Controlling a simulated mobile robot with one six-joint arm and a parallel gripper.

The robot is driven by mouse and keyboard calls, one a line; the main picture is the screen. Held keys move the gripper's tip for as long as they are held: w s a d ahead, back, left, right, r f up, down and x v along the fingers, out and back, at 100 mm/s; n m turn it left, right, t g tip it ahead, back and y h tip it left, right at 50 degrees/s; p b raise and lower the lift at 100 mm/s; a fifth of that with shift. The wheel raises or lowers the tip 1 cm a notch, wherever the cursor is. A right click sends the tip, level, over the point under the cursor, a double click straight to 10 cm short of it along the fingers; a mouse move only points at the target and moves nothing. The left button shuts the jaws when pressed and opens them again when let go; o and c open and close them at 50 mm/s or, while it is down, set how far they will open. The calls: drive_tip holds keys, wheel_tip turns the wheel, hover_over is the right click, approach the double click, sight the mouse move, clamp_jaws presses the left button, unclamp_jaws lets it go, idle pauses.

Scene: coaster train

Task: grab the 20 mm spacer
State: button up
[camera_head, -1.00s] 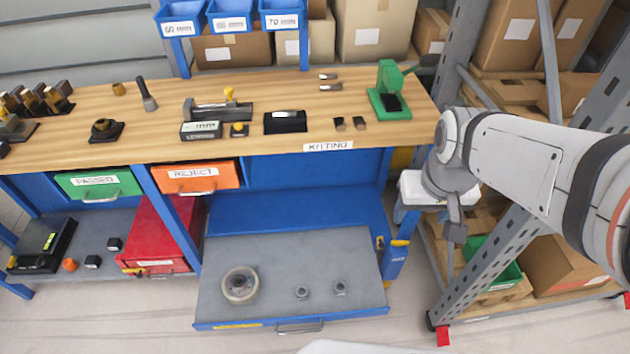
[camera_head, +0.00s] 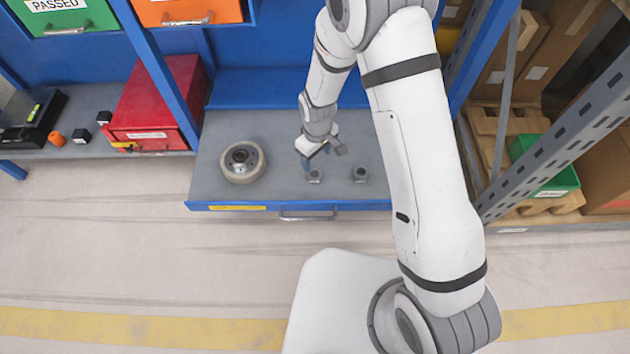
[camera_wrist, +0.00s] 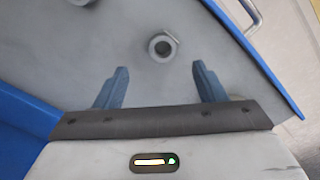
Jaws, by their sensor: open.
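Two small grey nut-like pieces stand on the grey drawer in the head view, a left piece (camera_head: 315,176) and a right piece (camera_head: 360,174). I cannot tell which is the 20 mm spacer. My gripper (camera_head: 322,157) is open and empty, low over the drawer beside the left piece. In the wrist view, a hexagonal piece with a round hole (camera_wrist: 163,47), apparently the left one, lies just ahead of the gap between my blue fingertips (camera_wrist: 160,68). The fingers do not visibly hold it. Another piece is cut off at the top left edge.
A pale wheel with a metal hub (camera_head: 243,161) lies on the drawer's left. The drawer's front edge (camera_head: 240,207) and handle (camera_head: 307,216) face the open floor. A red box (camera_head: 157,105) stands left, and a steel rack (camera_head: 560,130) stands right.

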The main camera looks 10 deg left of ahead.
sight(314, 177)
drive_tip(key=f, duration=0.1)
drive_tip(key=f+b, duration=0.1)
drive_tip(key=f, duration=0.1)
drive_tip(key=shift+s+a+f, duration=0.1)
drive_tip(key=shift+a+f, duration=0.1)
drive_tip(key=shift+f, duration=0.1)
wheel_tip(314, 177, down, 5)
drive_tip(key=b, duration=0.2)
drive_tip(key=shift+a+f+b, duration=0.15)
drive_tip(key=shift+f+b, duration=0.05)
drive_tip(key=shift+b, duration=0.15)
drive_tip(key=shift+c, duration=0.5)
drive_tip(key=shift+r, duration=0.1)
drive_tip(key=c, duration=1)
